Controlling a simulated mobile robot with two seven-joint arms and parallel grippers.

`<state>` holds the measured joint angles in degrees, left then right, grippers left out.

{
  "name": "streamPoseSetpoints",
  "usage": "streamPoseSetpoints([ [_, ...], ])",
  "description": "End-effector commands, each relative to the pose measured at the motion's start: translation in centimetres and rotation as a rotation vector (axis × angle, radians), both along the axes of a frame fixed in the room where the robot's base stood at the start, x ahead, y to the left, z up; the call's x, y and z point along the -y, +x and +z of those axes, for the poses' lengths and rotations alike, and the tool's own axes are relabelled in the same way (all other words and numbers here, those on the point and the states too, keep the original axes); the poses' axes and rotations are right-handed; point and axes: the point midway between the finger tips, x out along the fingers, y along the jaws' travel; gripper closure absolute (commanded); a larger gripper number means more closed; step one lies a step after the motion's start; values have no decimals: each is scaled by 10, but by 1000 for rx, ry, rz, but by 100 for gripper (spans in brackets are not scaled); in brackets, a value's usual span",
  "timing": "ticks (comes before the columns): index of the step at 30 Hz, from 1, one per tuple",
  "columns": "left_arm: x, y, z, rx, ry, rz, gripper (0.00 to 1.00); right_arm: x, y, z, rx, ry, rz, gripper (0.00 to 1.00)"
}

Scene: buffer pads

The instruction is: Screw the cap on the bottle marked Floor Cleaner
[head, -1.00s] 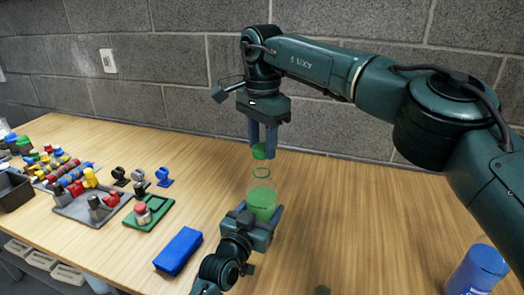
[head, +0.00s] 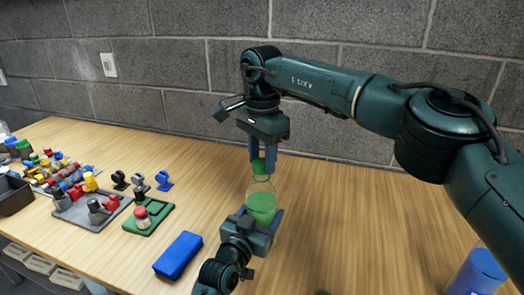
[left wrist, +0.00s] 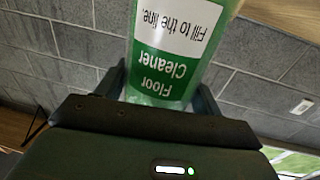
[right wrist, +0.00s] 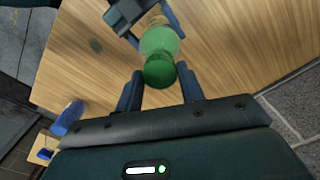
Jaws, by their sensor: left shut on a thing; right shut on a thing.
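The clear bottle with a green "Floor Cleaner" label (left wrist: 165,65) is upright in my left gripper (head: 256,222), which is shut around its body. The bottle (head: 262,207) also shows in the head view, held above the table. My right gripper (head: 263,160) points down above the bottle and is shut on the green cap (head: 258,166). The cap is right at the bottle's neck; whether it touches the rim I cannot tell. In the right wrist view the cap (right wrist: 159,70) lies between the fingers, in line with the bottle.
A blue block (head: 178,254) lies on the table (head: 345,215) left of my left gripper. A green tray (head: 150,222) with a small red-topped jar and a grey tray (head: 75,212) with colored parts stand further left. A blue container (head: 476,274) is at bottom right.

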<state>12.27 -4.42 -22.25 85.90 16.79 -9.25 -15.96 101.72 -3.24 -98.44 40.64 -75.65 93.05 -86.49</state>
Motion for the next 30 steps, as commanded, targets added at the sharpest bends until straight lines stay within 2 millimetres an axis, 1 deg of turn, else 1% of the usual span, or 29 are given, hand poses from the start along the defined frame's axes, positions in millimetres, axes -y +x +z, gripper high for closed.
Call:
streamPoseSetpoints([
  [16, 0, 0, -1, 0, 1, 0, 74, 0, 0, -1, 0, 0, 0, 82],
  [30, 0, 0, -1, 0, 1, 0, 74, 0, 0, -10, -1, 1, -1, 82],
])
